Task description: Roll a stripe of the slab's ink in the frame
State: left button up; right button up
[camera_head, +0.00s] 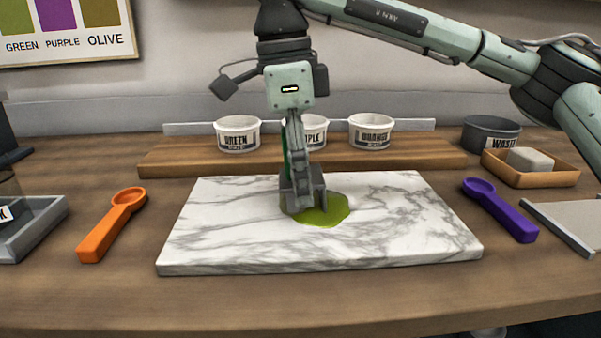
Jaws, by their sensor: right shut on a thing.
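My right gripper (302,190) points down over the middle of the marble slab (220,230). It is shut on a mostly hidden tool, of which a thin green strip (286,152) shows beside the fingers. The fingertips are low over a puddle of olive-green ink (328,211); I cannot tell whether they or the tool touch it. At the right edge, a pale sheet with a grey border (575,222), which looks like the frame, is partly cut off. No roller can be made out. My left gripper is not in view.
Tubs labelled green (237,134), purple (317,138) and orange (371,132) stand on a wooden board (400,158). An orange spoon (112,224) and a purple spoon (500,210) flank the slab. A waste tub (490,133), a sponge tray (545,178) and a grey tray (38,230) stand around.

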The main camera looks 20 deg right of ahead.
jog(key=shift+d, duration=0.15)
